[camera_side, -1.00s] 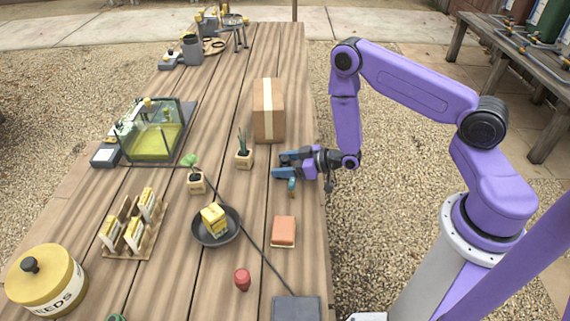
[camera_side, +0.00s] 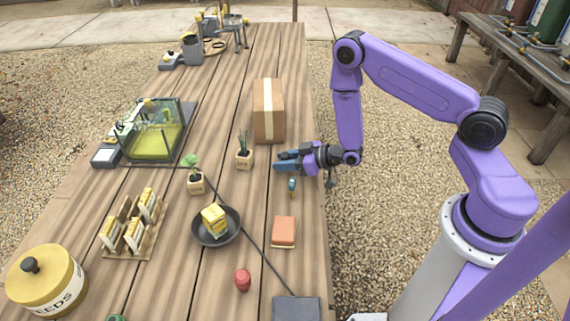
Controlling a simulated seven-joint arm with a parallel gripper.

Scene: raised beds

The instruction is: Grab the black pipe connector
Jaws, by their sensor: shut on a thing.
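My gripper (camera_side: 282,163) is near the right edge of the wooden table, its blue fingers pointing left. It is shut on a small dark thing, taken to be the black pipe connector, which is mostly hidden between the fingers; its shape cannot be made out. A small blue-teal item (camera_side: 291,185) is just below the gripper in the picture, apart from the fingers.
A cardboard box (camera_side: 268,112) stands just beyond the gripper. A potted plant (camera_side: 244,158) is to its left. An orange-brown block (camera_side: 284,232), a dark pan (camera_side: 215,238) with a yellow packet, and a red item (camera_side: 242,279) are nearer. A dark cable crosses the table.

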